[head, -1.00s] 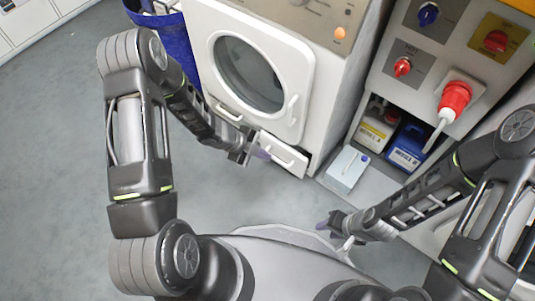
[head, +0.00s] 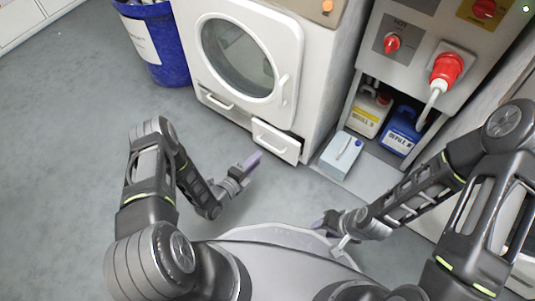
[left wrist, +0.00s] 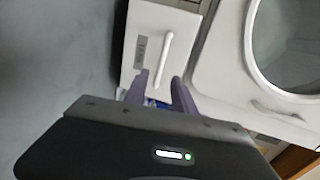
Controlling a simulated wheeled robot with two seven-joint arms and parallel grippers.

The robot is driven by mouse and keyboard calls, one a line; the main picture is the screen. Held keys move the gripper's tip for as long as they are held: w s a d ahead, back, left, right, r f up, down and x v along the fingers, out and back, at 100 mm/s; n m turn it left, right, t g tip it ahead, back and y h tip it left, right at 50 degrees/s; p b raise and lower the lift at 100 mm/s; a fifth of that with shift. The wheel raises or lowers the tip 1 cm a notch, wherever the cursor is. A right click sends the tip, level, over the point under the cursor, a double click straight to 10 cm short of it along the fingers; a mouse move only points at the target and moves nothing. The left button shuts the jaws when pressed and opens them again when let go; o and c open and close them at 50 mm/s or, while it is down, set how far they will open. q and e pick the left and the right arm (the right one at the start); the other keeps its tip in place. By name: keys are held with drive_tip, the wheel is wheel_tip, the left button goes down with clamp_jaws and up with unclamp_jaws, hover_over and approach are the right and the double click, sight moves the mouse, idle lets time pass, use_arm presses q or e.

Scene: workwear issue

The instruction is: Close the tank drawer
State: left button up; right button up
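The tank drawer (head: 276,142) is a white front with a bar handle, low on the right of the white washing machine (head: 290,50). It stands a little proud of the machine, with a dark gap above it. It also shows in the left wrist view (left wrist: 150,38), with its handle and a small grey label. My left gripper (head: 252,161) is in front of the drawer, apart from it. Its two purple fingers (left wrist: 160,92) are spread with no drawer part between them. My right gripper (head: 322,223) is low at the right, away from the drawer; its finger gap is unclear.
A light box with a blue cap (head: 341,156) stands on the floor right of the drawer. Yellow-labelled (head: 367,115) and blue (head: 401,132) canisters sit in the bay behind it. A blue bin (head: 165,50) stands left of the machine. The floor at left is clear.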

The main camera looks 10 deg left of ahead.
use_arm(q)
drive_tip(key=shift+a, duration=0.1)
drive_tip(key=b+x, duration=0.3)
drive_tip(key=x, duration=0.4)
drive_tip(key=shift+w+b, duration=0.35)
drive_tip(key=shift+w, duration=0.05)
clamp_jaws()
drive_tip(key=shift+f, duration=0.1)
idle(1.3)
